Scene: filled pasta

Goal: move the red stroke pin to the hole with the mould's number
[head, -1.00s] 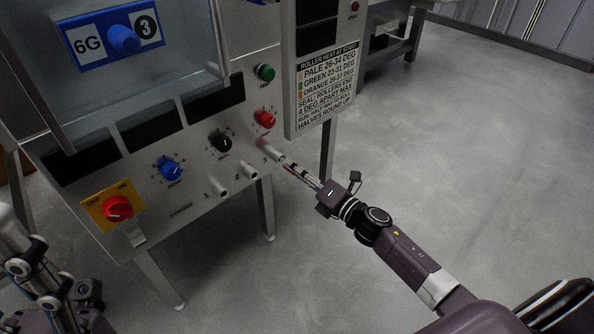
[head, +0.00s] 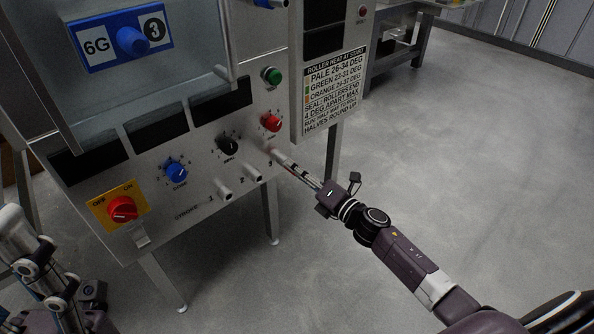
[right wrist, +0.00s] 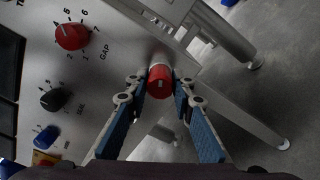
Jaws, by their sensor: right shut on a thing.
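The red stroke pin (right wrist: 159,82) shows in the right wrist view as a round red cap at the end of a pale stub on the panel. My right gripper (head: 279,156) is shut on it; its fingertips press both sides of the cap. In the head view the fingers hide the pin, at the rightmost STROKE place, by the 3. The stubs at 1 (head: 224,192) and 2 (head: 253,172) show no red. The mould plate (head: 116,38) is blue and reads 6G and 3. My left gripper (head: 62,283) shows partly at lower left, its fingertips unclear.
Close above the right gripper is the red GAP knob (head: 271,122), also in the right wrist view (right wrist: 72,36). A black knob (head: 228,145), a blue knob (head: 176,171) and the red on-off switch (head: 122,208) lie left. The floor (head: 450,150) right of the machine is clear.

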